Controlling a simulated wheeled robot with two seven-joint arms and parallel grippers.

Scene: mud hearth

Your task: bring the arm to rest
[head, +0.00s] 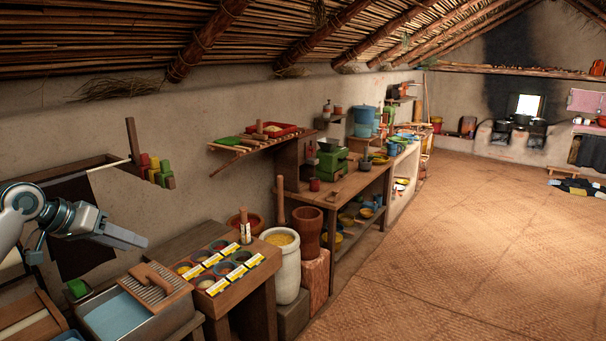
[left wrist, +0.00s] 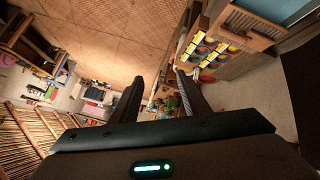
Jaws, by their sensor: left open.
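My left gripper (head: 131,239) comes in from the left in the head view. It hangs in the air above the low counter, short of the wooden washboard (head: 155,287). In the left wrist view its two dark fingers (left wrist: 160,95) stand apart with nothing between them, so it is open and empty. My right gripper does not show in either view.
Below the gripper are a basin of blue water (head: 125,318) and a box of labelled spice bowls (head: 215,267). A white pot of yellow grain (head: 287,272) stands to the right. A wall shelf (head: 262,140) juts out above.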

